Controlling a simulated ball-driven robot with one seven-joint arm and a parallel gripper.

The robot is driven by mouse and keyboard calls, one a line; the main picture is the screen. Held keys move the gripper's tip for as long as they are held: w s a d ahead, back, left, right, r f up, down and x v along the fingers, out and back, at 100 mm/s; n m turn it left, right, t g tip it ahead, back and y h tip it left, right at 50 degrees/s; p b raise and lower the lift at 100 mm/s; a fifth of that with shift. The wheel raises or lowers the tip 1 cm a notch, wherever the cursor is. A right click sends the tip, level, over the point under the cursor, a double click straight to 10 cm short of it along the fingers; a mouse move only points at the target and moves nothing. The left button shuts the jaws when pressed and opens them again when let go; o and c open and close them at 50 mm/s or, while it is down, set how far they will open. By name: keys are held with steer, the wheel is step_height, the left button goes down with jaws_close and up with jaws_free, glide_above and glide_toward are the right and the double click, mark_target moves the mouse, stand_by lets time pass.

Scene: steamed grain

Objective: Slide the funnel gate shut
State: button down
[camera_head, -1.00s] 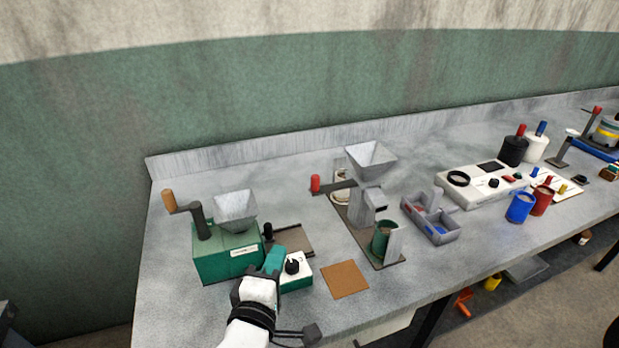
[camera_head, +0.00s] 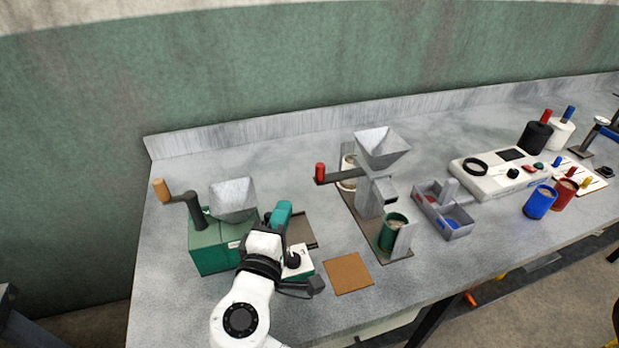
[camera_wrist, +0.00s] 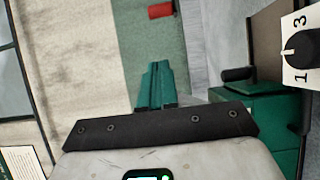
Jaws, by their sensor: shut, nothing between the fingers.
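A grey funnel (camera_head: 381,147) stands on a grey stand in the head view. A dark flat bar with a red knob (camera_head: 320,171) juts out to the left beneath it and looks like its gate, drawn out. My gripper (camera_head: 282,210), with teal fingers, is to the left of the stand and nearer than the knob, apart from it. In the wrist view the fingers (camera_wrist: 157,82) are together and empty. A small red piece (camera_wrist: 160,10) at the top edge there may be the knob. The gate's slot is too small to make out.
A green mill (camera_head: 212,247) with its own grey hopper (camera_head: 233,199) and crank stands left of my arm. A dial box (camera_head: 300,262) is partly hidden by my wrist. A green cup (camera_head: 393,232) stands before the funnel stand. A brown mat (camera_head: 348,273) lies in front.

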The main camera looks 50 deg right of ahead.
steer(key=w+d+p, duration=0.2)
steer(key=d+p, duration=0.1)
steer(key=d, duration=0.7)
steer(key=shift+d, duration=0.3)
steer(key=shift+d, duration=0.1)
steer(key=s+d, duration=0.2)
steer(key=d, duration=0.1)
steer(key=shift+a, duration=0.1)
